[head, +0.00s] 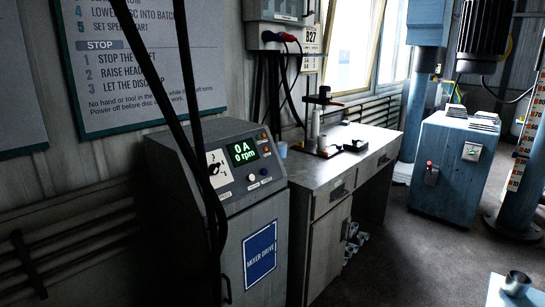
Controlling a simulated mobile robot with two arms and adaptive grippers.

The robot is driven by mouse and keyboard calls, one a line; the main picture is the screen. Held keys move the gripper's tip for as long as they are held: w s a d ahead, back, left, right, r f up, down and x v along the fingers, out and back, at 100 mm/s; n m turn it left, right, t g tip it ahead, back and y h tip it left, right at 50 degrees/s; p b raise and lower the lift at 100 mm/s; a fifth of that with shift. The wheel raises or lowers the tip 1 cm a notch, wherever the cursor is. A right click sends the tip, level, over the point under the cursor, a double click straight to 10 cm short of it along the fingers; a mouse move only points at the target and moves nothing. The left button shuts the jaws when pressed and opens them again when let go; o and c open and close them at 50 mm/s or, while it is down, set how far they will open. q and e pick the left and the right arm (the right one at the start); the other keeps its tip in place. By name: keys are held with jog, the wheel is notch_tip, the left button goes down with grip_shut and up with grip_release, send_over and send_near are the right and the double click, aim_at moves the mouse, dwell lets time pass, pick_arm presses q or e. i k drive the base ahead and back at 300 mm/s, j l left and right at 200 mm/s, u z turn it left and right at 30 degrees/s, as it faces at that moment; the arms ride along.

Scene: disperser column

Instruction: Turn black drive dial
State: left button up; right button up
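The black drive dial (214,169) sits on a white marked plate (221,178) on the sloped top panel of the grey mixer drive cabinet (185,160). A black cable passes close to its left side in the picture. The pointer's exact setting is too small to read. A green display (242,152) to the right of the dial reads 0 A and 0 rpm. Neither of my grippers is in view.
Black cables (177,110) hang in front of the cabinet. A workbench (310,172) with a small stand stands right of it. A blue machine base (455,190) is farther right. A metal cup (517,283) is at bottom right. Floor between is clear.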

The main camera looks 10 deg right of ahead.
aim_at(213, 169)
jog(key=i+l+z, duration=0.1)
jog(key=i, duration=0.5)
jog(key=i+l+z, duration=0.15)
jog(key=i+l, duration=0.15)
jog(key=i, duration=0.25)
